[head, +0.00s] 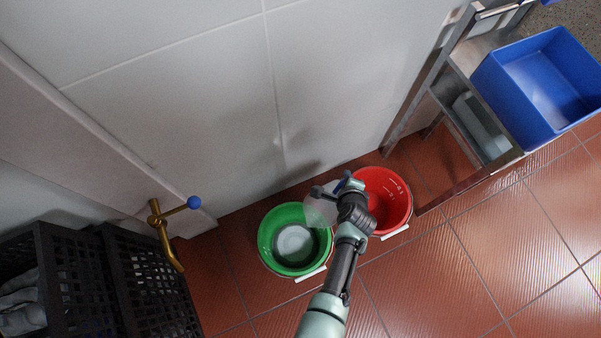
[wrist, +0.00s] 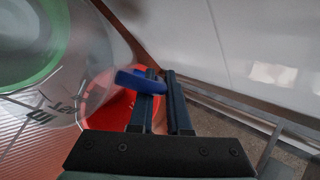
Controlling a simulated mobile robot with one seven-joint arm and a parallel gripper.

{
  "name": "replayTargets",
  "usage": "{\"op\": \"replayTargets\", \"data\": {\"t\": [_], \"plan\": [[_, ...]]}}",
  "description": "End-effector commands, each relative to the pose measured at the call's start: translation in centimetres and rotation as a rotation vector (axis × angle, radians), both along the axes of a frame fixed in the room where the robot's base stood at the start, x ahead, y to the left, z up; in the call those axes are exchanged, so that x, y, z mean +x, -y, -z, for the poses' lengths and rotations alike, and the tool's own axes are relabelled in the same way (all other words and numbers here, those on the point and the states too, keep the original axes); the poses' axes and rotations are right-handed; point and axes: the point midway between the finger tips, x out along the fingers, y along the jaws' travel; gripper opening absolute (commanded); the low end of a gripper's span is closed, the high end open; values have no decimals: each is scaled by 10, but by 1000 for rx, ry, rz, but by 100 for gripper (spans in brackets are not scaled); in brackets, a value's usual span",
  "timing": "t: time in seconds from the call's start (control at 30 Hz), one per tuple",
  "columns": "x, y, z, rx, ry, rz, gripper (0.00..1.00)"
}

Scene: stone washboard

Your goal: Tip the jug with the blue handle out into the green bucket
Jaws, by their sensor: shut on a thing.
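The clear jug (head: 320,208) hangs over the right side of the green bucket (head: 264,245), beside the red bucket. Its see-through wall with dark markings fills the left of the wrist view (wrist: 88,88). My gripper (wrist: 159,76) is shut on the blue handle (wrist: 137,83). In the head view my gripper (head: 341,188) is above the gap between the two buckets. The green bucket shows through the jug in the wrist view (wrist: 30,65). A pale round patch lies inside it. I cannot tell the jug's exact tilt or what it holds.
The red bucket (head: 399,212) stands close to the right of the green one. A brass tap (head: 160,232) with a blue knob and black crates (head: 115,280) are at left. A metal rack with a blue bin (head: 505,95) is at right. Tiled floor at front right is clear.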

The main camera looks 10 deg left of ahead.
Motion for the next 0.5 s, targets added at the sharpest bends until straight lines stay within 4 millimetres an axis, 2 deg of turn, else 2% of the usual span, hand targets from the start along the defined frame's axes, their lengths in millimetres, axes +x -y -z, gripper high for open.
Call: {"op": "replayTargets", "data": {"t": [0.5], "plan": [[36,18,24,149,-260,3,0]]}}
